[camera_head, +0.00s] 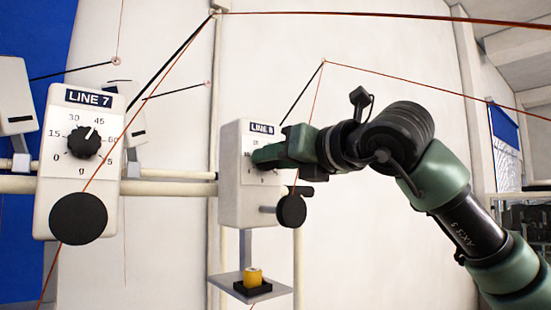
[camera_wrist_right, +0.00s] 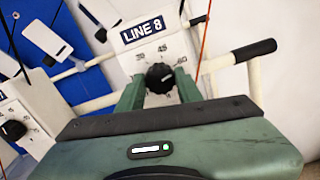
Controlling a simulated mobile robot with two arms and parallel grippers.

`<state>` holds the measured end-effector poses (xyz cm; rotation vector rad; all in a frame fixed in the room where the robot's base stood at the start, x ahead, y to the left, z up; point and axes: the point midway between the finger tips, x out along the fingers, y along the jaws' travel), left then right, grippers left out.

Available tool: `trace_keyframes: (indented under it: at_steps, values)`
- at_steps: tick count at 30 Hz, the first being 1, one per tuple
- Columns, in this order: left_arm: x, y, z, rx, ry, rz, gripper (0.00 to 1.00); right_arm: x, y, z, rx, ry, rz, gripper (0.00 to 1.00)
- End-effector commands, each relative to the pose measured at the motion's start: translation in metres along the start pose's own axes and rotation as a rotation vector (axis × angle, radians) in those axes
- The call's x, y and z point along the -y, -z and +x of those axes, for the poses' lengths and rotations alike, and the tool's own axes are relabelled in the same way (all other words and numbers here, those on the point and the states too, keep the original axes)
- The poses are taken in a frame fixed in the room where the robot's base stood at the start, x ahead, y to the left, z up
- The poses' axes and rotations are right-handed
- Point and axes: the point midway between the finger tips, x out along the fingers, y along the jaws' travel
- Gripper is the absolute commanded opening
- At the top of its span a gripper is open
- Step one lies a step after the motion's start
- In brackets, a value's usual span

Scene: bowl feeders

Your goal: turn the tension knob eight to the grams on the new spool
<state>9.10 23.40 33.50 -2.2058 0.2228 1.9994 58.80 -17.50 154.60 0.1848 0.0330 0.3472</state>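The tension unit labelled LINE 8 (camera_head: 235,190) hangs on the rail in the middle of the head view. Its black knob (camera_wrist_right: 160,77) shows in the right wrist view, with a scale around it that includes 45 and 60; the pointer setting is not clear. My right gripper (camera_head: 262,156) is at the dial and hides the knob in the head view. Its green fingers stand apart, one on each side of the knob, with narrow gaps. A yellow spool (camera_head: 253,277) stands on a tray (camera_head: 276,290) below the unit; no grams figure is readable. My left gripper is out of view.
The LINE 7 unit (camera_head: 55,180), with its own knob (camera_head: 84,142), hangs to the left. A black disc (camera_head: 291,211) sits at the lower right of the LINE 8 unit. Red-brown threads and dark thin arms cross the space above and beside the units.

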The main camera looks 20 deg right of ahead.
Motion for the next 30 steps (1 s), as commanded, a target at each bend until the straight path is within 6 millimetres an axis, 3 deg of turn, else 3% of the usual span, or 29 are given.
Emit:
trace_keyframes:
  at_steps: [14, 30]
  values:
    - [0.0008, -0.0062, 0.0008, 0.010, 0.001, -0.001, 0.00, -0.0002, -0.0001, -0.0003, 0.000, -0.001, -0.100, 0.00]
    - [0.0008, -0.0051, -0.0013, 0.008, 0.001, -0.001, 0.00, -0.0010, -0.0003, -0.0002, -0.001, -0.001, -0.574, 0.00]
